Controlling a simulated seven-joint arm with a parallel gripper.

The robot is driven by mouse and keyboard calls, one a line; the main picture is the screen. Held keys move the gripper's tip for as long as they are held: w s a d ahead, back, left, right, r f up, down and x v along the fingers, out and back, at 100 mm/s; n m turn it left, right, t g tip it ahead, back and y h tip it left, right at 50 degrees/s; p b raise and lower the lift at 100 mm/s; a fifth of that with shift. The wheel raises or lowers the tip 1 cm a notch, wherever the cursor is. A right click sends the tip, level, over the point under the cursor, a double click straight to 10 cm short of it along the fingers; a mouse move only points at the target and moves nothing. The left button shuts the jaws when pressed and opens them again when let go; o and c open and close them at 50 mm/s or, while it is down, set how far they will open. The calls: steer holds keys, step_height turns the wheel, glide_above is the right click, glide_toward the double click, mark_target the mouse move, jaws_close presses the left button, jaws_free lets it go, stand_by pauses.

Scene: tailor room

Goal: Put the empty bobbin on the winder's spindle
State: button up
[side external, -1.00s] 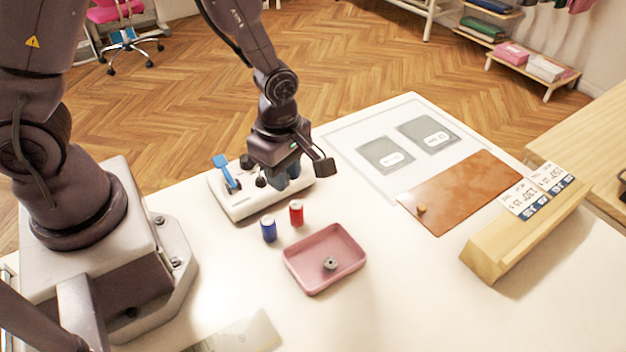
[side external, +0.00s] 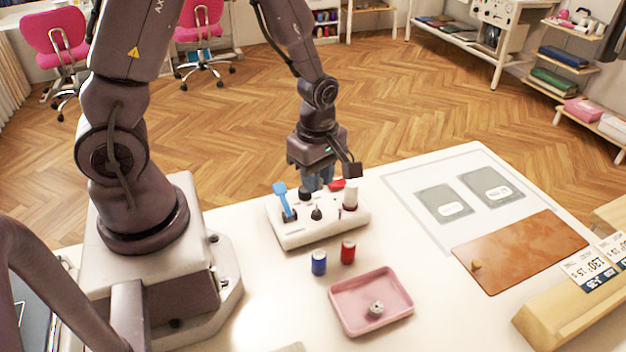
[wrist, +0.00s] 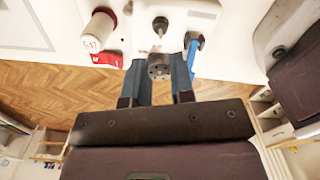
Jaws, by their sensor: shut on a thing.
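The winder has a white base (side external: 345,225), a blue lever (side external: 282,195) at its left and a small dark upright post (side external: 316,214) near its front. In the wrist view the post (wrist: 160,24) stands bare, and the lever (wrist: 194,45) is beside the right finger. My gripper (side external: 318,183) is over the back of the winder, pointing down. Its blue fingers (wrist: 161,72) are shut on a dark grey bobbin (wrist: 159,66) with small holes in its face. The bobbin looks empty. I cannot tell whether it touches the winder. Another dark knob (side external: 305,194) shows beside the fingers.
A whitish spool with a red part (side external: 350,196) stands at the winder's right end. Blue (side external: 318,263) and red (side external: 347,252) spools stand in front. A pink tray (side external: 345,317) holds another bobbin (side external: 376,309). A brown board (side external: 530,250) lies to the right.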

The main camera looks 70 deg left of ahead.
steer(key=shift+f, duration=2.55)
steer(key=shift+f, duration=0.55)
steer(key=o, duration=0.6)
step_height(320, 180, up, 11)
stand_by(0.5)
